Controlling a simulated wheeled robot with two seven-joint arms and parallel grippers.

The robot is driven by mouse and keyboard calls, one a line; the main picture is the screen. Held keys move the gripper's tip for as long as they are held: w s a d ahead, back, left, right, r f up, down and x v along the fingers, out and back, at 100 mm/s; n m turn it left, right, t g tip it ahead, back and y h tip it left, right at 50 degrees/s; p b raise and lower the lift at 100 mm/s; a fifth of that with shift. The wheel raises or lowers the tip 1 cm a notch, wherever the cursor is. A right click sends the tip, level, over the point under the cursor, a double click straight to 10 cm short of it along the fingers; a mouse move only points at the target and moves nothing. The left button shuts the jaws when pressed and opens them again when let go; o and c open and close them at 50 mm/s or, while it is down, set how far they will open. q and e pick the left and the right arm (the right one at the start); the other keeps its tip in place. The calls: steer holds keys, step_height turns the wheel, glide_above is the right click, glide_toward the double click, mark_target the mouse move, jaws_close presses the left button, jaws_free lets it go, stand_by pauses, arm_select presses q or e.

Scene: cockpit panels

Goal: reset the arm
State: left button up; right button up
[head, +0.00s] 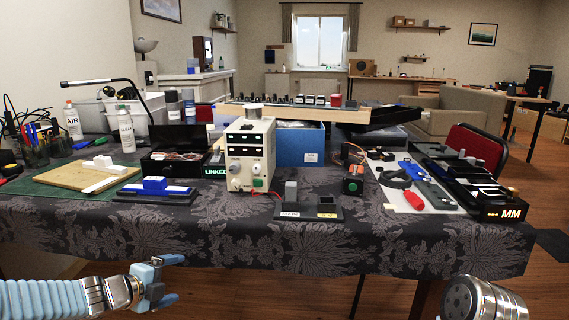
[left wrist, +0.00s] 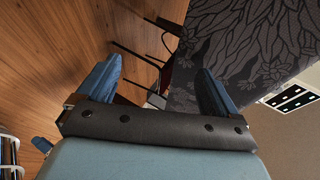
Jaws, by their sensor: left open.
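My left arm comes in from the left at the bottom of the head view. Its gripper (head: 176,280) is open and empty, low in front of the table's front edge. In the left wrist view the two blue fingers (left wrist: 160,90) stand wide apart with nothing between them. The wood floor and the hanging patterned cloth show beyond them. At the bottom right of the head view a rounded metal part of my right arm shows. Its gripper fingers are out of the picture.
A table with a dark patterned cloth (head: 200,235) spans the head view. On it stand a beige power supply (head: 250,155), a cutting board (head: 75,174), a blue block on a black base (head: 155,188), a blue box (head: 300,145) and black panels (head: 490,200). The floor before the table is clear.

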arm_select(q)
steer(key=s+d+f+n+g, duration=0.1)
steer(key=s+d+f+n, duration=0.2)
steer(key=f, duration=0.4)
steer(key=s+d+f+n+g, duration=0.1)
steer(key=d+f+n+g, duration=0.1)
steer(key=d+f+n, duration=0.3)
steer(key=s+d+f+n+g, duration=0.1)
steer(key=s+d+f+n, duration=0.15)
steer(key=f+n, duration=0.4)
steer(key=s+d+f+n+g+y, duration=0.1)
steer(key=s+d+f+n+g, duration=0.1)
steer(key=s+f+n, duration=0.3)
steer(key=s+d+f+n+g, duration=0.3)
steer(key=s+f+n+g, duration=0.1)
steer(key=s+f, duration=0.7)
steer(key=s, duration=0.3)
steer(key=shift+s+n+y+p, duration=0.25)
steer(key=shift+n+y+p, duration=0.1)
steer(key=shift+y, duration=0.05)
arm_select(e)
steer(key=shift+a+r, duration=0.1)
steer(key=shift+r, duration=0.25)
arm_select(q)
steer(key=shift+w+d, duration=0.1)
